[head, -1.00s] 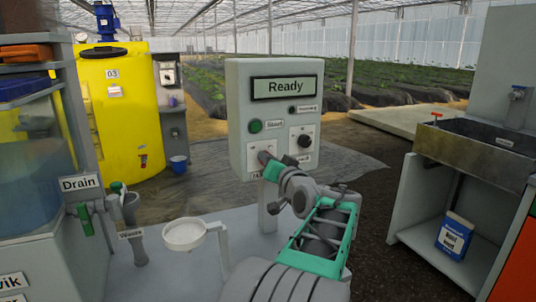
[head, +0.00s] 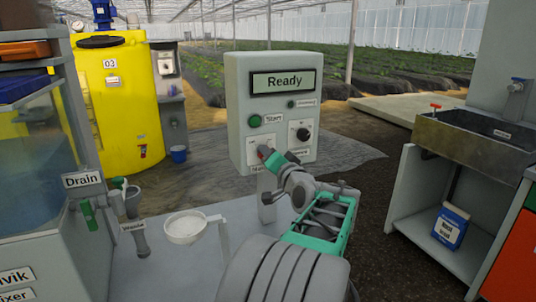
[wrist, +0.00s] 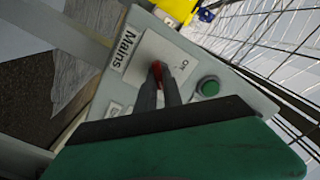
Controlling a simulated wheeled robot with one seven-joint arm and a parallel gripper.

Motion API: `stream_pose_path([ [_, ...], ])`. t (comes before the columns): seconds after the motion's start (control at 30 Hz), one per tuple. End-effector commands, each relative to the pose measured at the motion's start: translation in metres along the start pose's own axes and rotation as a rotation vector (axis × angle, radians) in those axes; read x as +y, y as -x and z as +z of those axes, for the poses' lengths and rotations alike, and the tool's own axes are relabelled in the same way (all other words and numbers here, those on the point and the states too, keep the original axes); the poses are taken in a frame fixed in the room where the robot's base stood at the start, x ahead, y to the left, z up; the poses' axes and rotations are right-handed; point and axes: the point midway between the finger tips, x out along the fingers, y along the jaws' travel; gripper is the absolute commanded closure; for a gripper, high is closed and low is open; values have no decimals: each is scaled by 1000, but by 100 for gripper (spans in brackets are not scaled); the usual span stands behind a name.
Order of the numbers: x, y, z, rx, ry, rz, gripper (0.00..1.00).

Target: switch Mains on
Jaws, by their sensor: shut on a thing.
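The grey control box (head: 240,120) stands in the middle of the head view with "Ready" on its display (head: 284,83). The Mains switch is a red lever (wrist: 156,66) on a pale plate (wrist: 180,62), beside the "Mains" label (wrist: 124,48). In the wrist view my gripper (wrist: 158,82) has its two dark fingers closed around the red lever. In the head view my gripper (head: 267,155) is at the lower left of the box front. It partly hides the switch plate, and I cannot clearly read the lever's position.
A green Start button (head: 255,121) and a black rotary knob (head: 303,134) are on the same box front. A white round strainer (head: 186,228) stands at the lower left. A sink bench (head: 462,145) is at the right, and a yellow tank (head: 120,110) is at the back left.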

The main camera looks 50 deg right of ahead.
Motion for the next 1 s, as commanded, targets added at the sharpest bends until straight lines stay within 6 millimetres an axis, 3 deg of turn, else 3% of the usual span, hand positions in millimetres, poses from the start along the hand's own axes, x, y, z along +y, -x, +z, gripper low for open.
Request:
stream_pose_path([
  [0.07, -1, 0, -1, 2, 0, -2, 100],
  [0.1, -1, 0, -1, 2, 0, -2, 86],
  [0.33, -1, 0, 0, 1, 1, -1, 67],
  [0.67, 0, 8, -1, 1, 1, 0, 67],
  [1.0, 0, 71, -2, 3, 0, 2, 67],
])
